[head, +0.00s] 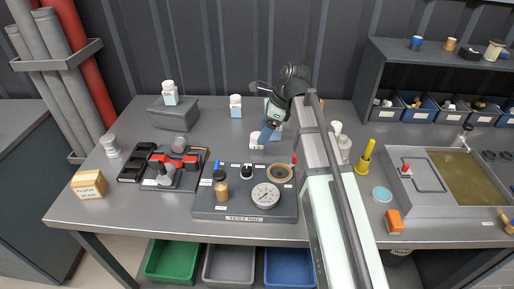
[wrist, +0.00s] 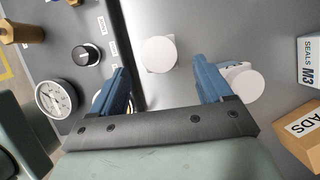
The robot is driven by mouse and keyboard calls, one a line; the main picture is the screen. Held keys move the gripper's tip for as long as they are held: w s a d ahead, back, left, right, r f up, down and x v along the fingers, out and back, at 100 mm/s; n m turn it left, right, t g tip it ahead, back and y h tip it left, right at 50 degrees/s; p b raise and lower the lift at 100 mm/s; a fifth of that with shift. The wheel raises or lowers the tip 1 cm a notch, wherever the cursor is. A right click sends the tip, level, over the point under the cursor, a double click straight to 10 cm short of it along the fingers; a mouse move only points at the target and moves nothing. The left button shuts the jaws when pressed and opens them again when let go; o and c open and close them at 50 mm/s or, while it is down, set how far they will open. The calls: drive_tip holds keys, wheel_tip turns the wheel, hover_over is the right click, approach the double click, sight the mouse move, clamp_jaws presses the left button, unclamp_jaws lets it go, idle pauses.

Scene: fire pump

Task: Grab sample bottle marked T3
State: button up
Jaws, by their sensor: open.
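Several white-capped bottles stand on the bench in the head view. One bottle (head: 169,92) with a blue label is on a grey block, and another bottle (head: 235,105) is behind the test panel. Their markings are too small to read, so I cannot tell which is T3. My gripper (head: 266,134) is open and points down behind the panel; it also shows in the wrist view (wrist: 160,82). A white round-topped item (wrist: 158,53) appears ahead, between the fingers' lines. A white cylinder (wrist: 242,80) is beside the right finger, partly hidden by it; I cannot tell if they touch.
A box marked SEALS M3 (wrist: 311,60) and another box (wrist: 302,135) are at the wrist view's right. A tray (head: 400,190) stands right.

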sight(255, 144)
drive_tip(key=shift+x, duration=3.9)
drive_tip(key=shift+a, duration=0.2)
drive_tip(key=shift+r, duration=0.1)
drive_tip(key=c, duration=1)
drive_tip(key=shift+c, duration=0.2)
